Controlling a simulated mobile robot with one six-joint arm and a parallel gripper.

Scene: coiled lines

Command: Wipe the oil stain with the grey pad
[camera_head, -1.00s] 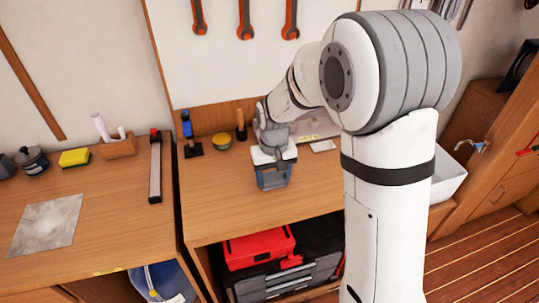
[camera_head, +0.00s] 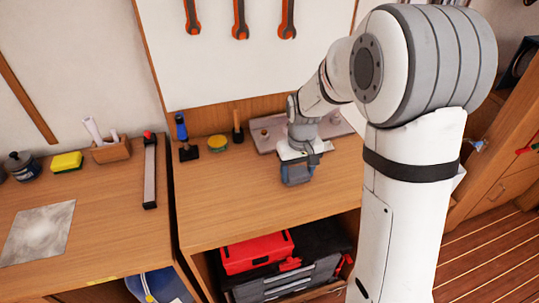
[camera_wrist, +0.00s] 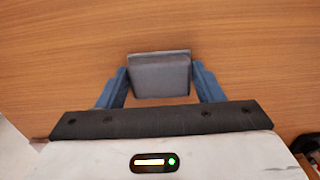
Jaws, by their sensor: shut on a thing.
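The grey pad (camera_wrist: 160,76) is a dark grey block with a lighter top edge. It sits between the two blue fingers of my gripper (camera_wrist: 160,85) in the wrist view. My gripper is shut on it, over the brown wooden bench top (camera_wrist: 60,45). In the head view my gripper (camera_head: 297,176) is above the right bench, in front of a greyish tray. Whether the pad touches the wood is unclear. I see no oil stain in either view; my arm and gripper hide part of the bench.
A blue-handled tool (camera_head: 182,132), a yellow-topped round tin (camera_head: 217,143) and a wooden-handled tool (camera_head: 237,125) stand at the back. The greyish tray (camera_head: 338,125) lies behind my gripper. A red toolbox (camera_head: 256,251) is below. The bench's front left is clear.

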